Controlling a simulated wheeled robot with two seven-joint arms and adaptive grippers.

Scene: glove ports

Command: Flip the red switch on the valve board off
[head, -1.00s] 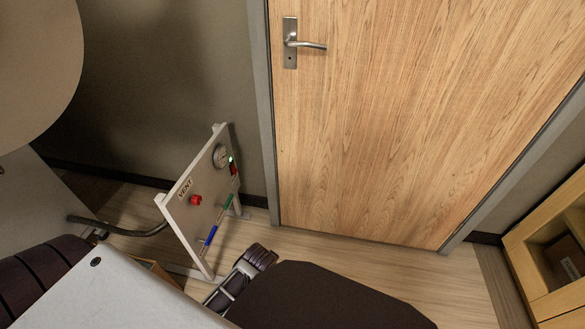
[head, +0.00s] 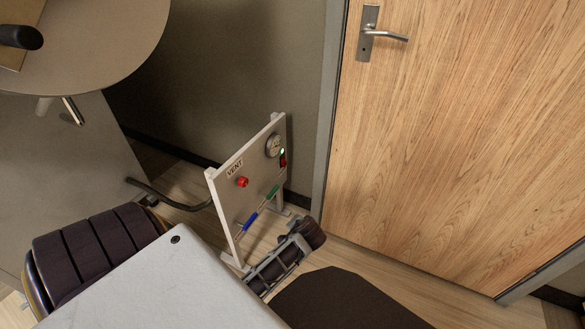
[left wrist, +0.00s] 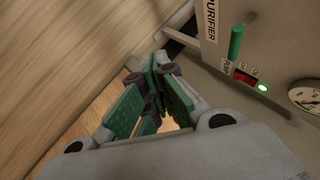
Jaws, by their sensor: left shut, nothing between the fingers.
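The valve board (head: 222,205) is a pale upright panel on feet near the wall, left of the door. It carries a VENT label, a red button (head: 243,182), a round gauge (head: 273,145), and green and blue handles. The red switch (head: 284,159) sits near its right edge, below a lit green lamp (head: 282,151). In the left wrist view the red switch (left wrist: 243,77) lies between the green handle (left wrist: 236,43) and the lit lamp (left wrist: 263,88). My left gripper (left wrist: 158,75) is shut and empty, apart from the switch. My right gripper is not in view.
A wooden door (head: 450,150) with a metal handle stands to the right of the board. A round table (head: 100,55) is at the upper left. A dark bent bar (head: 170,202) runs to the board's left side. Dark and grey parts crowd the floor before the board.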

